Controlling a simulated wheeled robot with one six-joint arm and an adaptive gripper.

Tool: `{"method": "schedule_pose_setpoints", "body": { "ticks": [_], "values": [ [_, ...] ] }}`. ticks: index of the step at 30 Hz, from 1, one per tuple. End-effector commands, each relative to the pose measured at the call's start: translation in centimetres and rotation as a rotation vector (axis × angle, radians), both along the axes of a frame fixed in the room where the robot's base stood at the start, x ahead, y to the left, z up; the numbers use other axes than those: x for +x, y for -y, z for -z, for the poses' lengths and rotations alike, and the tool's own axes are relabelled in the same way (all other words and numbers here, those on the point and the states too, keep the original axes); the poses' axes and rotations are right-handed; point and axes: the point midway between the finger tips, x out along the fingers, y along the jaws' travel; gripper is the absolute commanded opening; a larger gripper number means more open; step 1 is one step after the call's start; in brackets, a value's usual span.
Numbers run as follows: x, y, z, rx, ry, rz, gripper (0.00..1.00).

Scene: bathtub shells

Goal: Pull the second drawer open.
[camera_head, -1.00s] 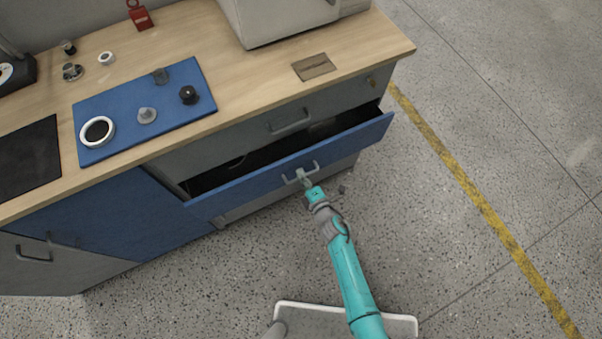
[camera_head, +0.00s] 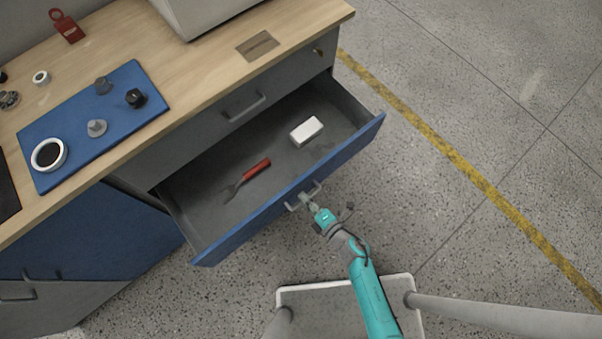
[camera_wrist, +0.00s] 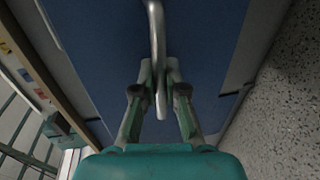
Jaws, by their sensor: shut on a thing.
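The second drawer, with a blue front (camera_head: 290,190), stands well out from the grey cabinet below the closed top drawer (camera_head: 220,115). My gripper (camera_head: 308,201) is shut on the drawer's metal handle (camera_head: 318,187), in front of the blue face. In the wrist view the two fingers of my gripper (camera_wrist: 160,95) stand on either side of the handle bar (camera_wrist: 157,40). The blue drawer front (camera_wrist: 100,50) fills most of that view. Inside the drawer lie a red-handled tool (camera_head: 254,170) and a white block (camera_head: 306,130).
The wooden worktop (camera_head: 200,70) above holds a blue mat (camera_head: 75,135) with a white ring and several knobs, a brown plate (camera_head: 257,45) and a red padlock (camera_head: 67,27). Open speckled floor (camera_head: 480,130) with a yellow line lies to the right.

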Motion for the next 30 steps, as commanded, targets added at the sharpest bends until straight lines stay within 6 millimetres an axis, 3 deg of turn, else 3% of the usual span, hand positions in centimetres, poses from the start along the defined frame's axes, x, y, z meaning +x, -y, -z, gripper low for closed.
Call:
{"method": "schedule_pose_setpoints", "body": {
  "ticks": [11,12,15,30],
  "values": [
    [-0.15,0.13,0.07,-0.001,-0.002,0.001,0.0],
    [-0.15,0.12,0.08,-0.001,-0.002,0.001,0.16],
    [-0.14,0.12,0.06,-0.001,-0.001,0.001,0.37],
    [-0.29,0.26,-0.03,0.001,0.0,0.001,0.37]
  ]
}}
